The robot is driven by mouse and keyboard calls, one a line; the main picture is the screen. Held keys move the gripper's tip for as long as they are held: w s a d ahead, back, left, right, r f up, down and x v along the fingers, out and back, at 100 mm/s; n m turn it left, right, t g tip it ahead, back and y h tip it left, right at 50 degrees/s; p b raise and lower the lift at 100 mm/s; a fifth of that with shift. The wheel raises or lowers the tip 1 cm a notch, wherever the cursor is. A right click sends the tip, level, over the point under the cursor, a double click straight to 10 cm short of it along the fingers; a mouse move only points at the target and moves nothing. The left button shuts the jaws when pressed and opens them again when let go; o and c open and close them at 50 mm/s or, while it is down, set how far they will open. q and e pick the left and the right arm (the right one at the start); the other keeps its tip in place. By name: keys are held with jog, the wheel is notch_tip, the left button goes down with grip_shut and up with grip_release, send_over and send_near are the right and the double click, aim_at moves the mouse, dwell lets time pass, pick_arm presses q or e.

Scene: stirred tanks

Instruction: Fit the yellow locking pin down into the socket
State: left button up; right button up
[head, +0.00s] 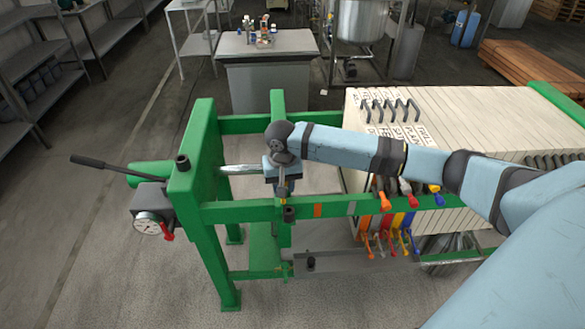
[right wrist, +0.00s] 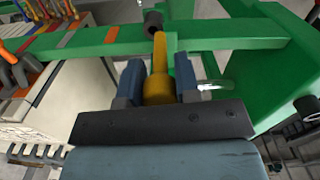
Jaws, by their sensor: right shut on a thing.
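My right gripper (head: 283,180) points down over the green frame and is shut on the yellow locking pin (head: 283,190). In the right wrist view the pin (right wrist: 158,68) sits between the two blue-grey fingers of the gripper (right wrist: 158,82), its thick end near the palm and its thin end pointing away. A dark round socket (head: 289,213) stands on the green rail just below the pin's tip; it also shows in the right wrist view (right wrist: 153,22), close past the thin end. I cannot tell whether pin and socket touch. My left gripper is not in view.
The green rail (head: 240,213) runs below the gripper. A green upright (head: 196,150) with another dark collar (head: 182,161) and a pressure gauge (head: 147,224) stand left. Coloured levers (head: 398,220) and white filter plates (head: 480,115) are right. A grey tray (head: 345,262) lies below.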

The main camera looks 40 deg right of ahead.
jog(key=d, duration=0.1)
jog(key=w+d, duration=0.1)
jog(key=w+d+m, duration=0.1)
jog(key=shift+w+f, duration=0.15)
jog(key=shift+f, duration=0.15)
notch_tip(320, 180, down, 6)
jog(key=shift+r, duration=0.15)
dwell(0.5)
